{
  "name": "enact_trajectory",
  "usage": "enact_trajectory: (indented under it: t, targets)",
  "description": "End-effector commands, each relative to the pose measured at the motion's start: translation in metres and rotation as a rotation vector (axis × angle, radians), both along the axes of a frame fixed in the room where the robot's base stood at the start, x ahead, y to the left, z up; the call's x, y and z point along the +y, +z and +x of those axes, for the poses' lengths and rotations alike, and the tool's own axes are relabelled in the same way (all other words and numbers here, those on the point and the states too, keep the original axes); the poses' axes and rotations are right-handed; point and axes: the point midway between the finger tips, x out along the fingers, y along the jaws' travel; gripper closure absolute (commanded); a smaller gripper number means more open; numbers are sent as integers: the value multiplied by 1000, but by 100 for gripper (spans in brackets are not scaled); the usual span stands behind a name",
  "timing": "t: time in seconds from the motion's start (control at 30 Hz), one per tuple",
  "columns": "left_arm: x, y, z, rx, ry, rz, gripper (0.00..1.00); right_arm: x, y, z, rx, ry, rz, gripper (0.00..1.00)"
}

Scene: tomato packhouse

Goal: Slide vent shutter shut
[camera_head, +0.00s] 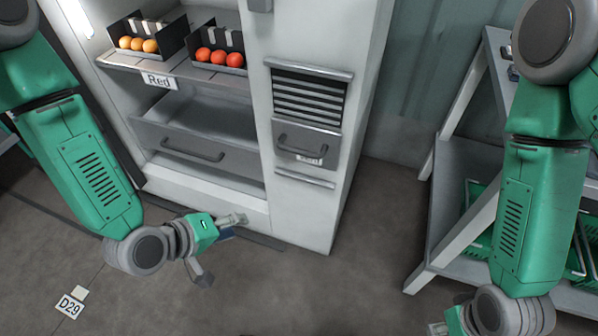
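The vent (309,97) with dark horizontal slats is in the right column of the white cabinet, its slats exposed. The shutter (304,143) is a grey panel with a bar handle and a small label, directly below the slats. One rail (310,70) runs above the vent and another (304,178) below the shutter. My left gripper (219,247) is low in front of the cabinet, left of and below the shutter, its fingers spread apart and empty. My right gripper (438,329) is at the bottom edge, mostly cut off, well right of the cabinet; its opening is hidden.
A shelf (118,62) holds one black box of orange tomatoes (138,44) and one of red tomatoes (219,57), with a "Red" label. A drawer (192,151) sits below. A grey rack (449,210) with green crates stands right. Floor between rack and cabinet is clear.

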Motion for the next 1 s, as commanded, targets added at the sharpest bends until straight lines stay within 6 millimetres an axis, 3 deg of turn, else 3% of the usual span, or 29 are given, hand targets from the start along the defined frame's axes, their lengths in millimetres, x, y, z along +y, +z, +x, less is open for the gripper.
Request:
enact_trajectory:
  t: [0.03,0.23,0.5,0.67,1.0]
  targets:
    - [-10,-10,23,-45,51,-108,66,0,-30,0,0,0,0,60]
    - [-35,22,79,-148,162,-477,66,0,-71,0,0,0,0,60]
    - [-44,43,101,-177,186,-633,66,0,-83,0,-1,0,0,60]
    - [-59,39,117,-178,183,-631,66,0,-89,0,-1,0,0,60]
    - [-105,24,170,-177,183,-627,66,0,-110,0,-1,0,0,60]
